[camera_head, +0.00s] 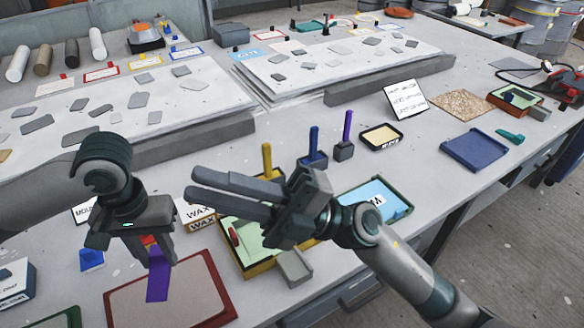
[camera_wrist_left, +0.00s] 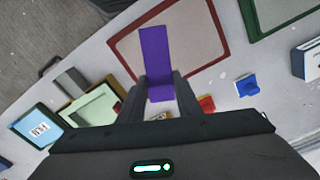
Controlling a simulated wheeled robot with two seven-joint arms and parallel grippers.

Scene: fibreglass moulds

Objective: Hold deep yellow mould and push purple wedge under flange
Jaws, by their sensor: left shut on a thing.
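The purple wedge (camera_head: 158,280) is held in my left gripper (camera_head: 152,248), which is shut on it above the red-rimmed panel. In the left wrist view the wedge (camera_wrist_left: 156,50) sticks out between the fingers. The deep yellow mould (camera_head: 262,268), with a pale green inside, stands to the right of the wedge, apart from it. My right gripper (camera_head: 190,183) is over the mould's back side, its fingers pointing left, slightly apart and empty. It hides part of the mould. The mould (camera_wrist_left: 72,106) also shows at left in the left wrist view, partly hidden by my gripper.
A red-rimmed panel (camera_head: 112,302) lies below the wedge. A grey block (camera_head: 295,268) is at the mould's front right. A blue wedge (camera_head: 91,258), wax boxes (camera_head: 200,224) and upright yellow (camera_head: 267,160), blue and purple tools stand nearby. A blue-and-green tray (camera_head: 400,190) is at right.

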